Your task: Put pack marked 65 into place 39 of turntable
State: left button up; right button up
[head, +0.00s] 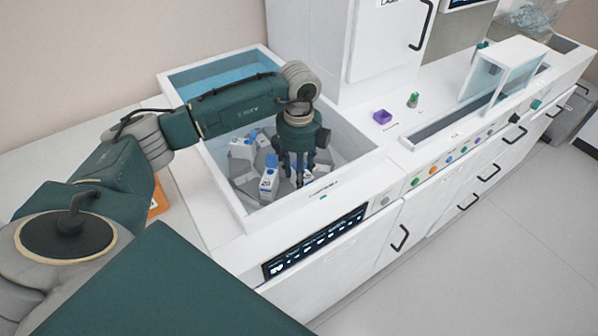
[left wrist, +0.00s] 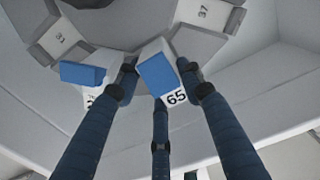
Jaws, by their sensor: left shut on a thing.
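The pack marked 65 (left wrist: 158,74), white with a blue cap, is between the fingers of my left gripper (left wrist: 158,82) in the left wrist view. The gripper is shut on it. In the head view my left gripper (head: 299,172) points down into the front bin, and its fingers largely hide the pack. The grey turntable (left wrist: 125,18) lies under the gripper and also shows in the head view (head: 247,187). A place marked 37 (left wrist: 203,14) is visible. I cannot make out place 39. My right gripper is out of view.
Another blue-capped white pack (head: 269,180) stands close left of the gripper; its cap also shows in the left wrist view (left wrist: 82,73). More packs (head: 242,148) stand farther back. The bin's white wall (head: 262,222) surrounds the turntable.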

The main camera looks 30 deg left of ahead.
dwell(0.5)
pick_arm(q)
jog(key=o, duration=1.4)
notch_tip(320, 180, up, 12)
jog(key=shift+f, duration=0.1)
